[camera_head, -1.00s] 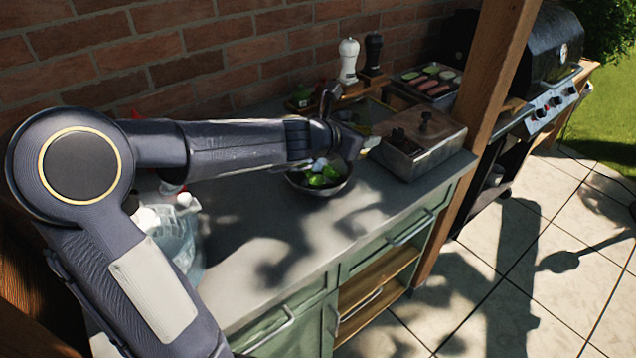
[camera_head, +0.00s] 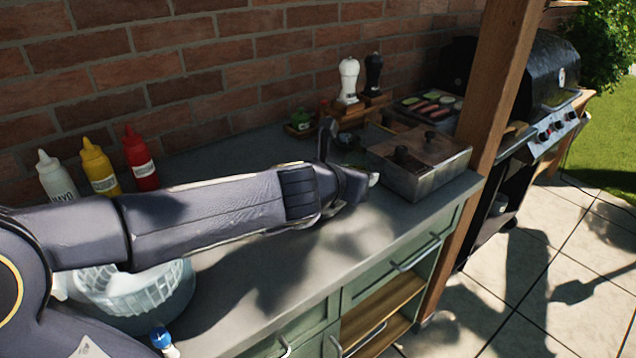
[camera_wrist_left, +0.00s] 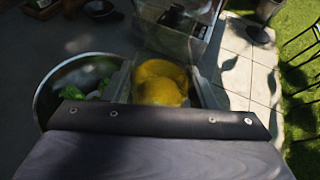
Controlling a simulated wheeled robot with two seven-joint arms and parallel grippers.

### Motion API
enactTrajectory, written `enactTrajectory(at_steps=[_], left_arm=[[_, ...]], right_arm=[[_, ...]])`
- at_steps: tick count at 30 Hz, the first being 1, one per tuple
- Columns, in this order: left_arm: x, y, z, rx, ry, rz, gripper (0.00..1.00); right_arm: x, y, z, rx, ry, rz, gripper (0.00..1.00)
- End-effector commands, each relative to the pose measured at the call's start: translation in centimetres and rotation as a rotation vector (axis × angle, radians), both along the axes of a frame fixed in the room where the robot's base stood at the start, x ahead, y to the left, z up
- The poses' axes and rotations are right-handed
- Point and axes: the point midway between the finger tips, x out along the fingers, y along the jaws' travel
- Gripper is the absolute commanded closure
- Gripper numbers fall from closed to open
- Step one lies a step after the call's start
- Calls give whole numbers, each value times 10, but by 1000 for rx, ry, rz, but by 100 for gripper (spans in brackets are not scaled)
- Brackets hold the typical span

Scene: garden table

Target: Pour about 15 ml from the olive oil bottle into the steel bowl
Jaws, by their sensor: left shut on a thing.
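My left gripper (camera_head: 350,185) reaches across the counter from the left in the head view. In the left wrist view its fingers are shut on the olive oil bottle (camera_wrist_left: 160,84), seen as a rounded yellow mass. The steel bowl (camera_wrist_left: 42,100) is just left of the bottle in that view, with green leaves (camera_wrist_left: 100,88) inside, partly cut off by my gripper body. In the head view my arm hides the bowl and most or all of the bottle. The bottle's tilt and any flowing oil cannot be made out. My right gripper is not in view.
A lidded steel box (camera_head: 425,170) stands close right of my gripper. Ketchup (camera_head: 140,160), mustard (camera_head: 100,168) and mayo (camera_head: 56,178) bottles stand by the brick wall. A clear ice bucket (camera_head: 140,300) is below my arm.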

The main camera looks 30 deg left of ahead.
Motion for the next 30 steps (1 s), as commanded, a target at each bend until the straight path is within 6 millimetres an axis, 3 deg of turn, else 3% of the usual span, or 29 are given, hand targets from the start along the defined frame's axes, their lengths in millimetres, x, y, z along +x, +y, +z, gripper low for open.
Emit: enactTrajectory(at_steps=[13,30], left_arm=[[1,7,12,-234,60,4,79],[5,21,12,-593,154,5,79]], right_arm=[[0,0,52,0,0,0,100],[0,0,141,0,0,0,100]])
